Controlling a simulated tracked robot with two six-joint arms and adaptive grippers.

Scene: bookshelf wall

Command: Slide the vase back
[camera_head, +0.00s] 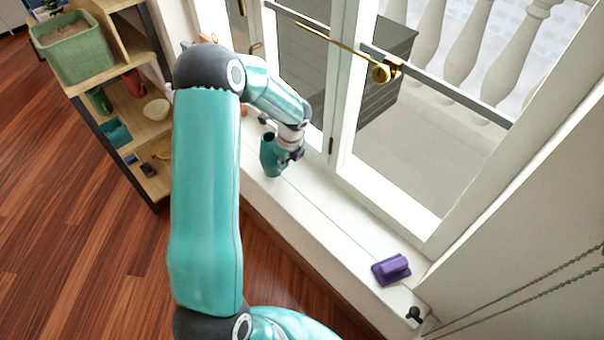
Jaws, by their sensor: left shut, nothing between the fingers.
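A teal vase (268,156) stands upright on the white window sill, close to the window frame. My left arm reaches in over the sill, and my left gripper (290,156) is shut at the right side of the vase. The gripper is right up against the vase in the picture; I cannot tell whether it touches. It covers part of the vase's right side. My right gripper is not in view.
A purple object (391,269) lies on the sill at the lower right, near a small black handle (414,314). The sill (325,214) between vase and purple object is clear. A shelf unit with a green basket (72,50) stands left.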

